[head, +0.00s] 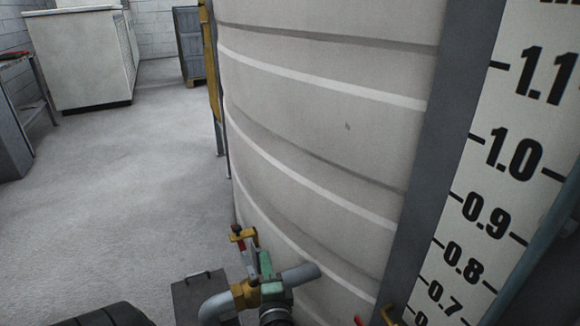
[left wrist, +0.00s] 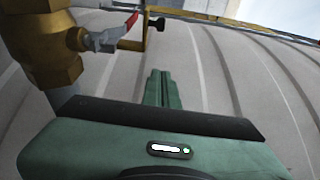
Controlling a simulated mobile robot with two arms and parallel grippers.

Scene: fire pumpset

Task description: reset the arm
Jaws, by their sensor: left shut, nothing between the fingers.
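My left gripper (head: 265,257) is green and stands near the foot of the big tank in the head view. In the left wrist view its two fingers (left wrist: 159,74) lie together with nothing between them. A brass valve (head: 245,294) is close beside the gripper, on its left, and also shows in the left wrist view (left wrist: 48,45). The valve's handle (head: 243,236) has red and yellow parts and sits just above the gripper's left side. No contact between gripper and valve is clear. My right gripper is in neither view.
The pale ribbed tank (head: 320,120) fills the middle. A level scale (head: 490,190) stands at the right. A grey pipe (head: 300,273) meets the tank low down. Open floor (head: 120,190) lies at the left, with a white cabinet (head: 82,58) behind it.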

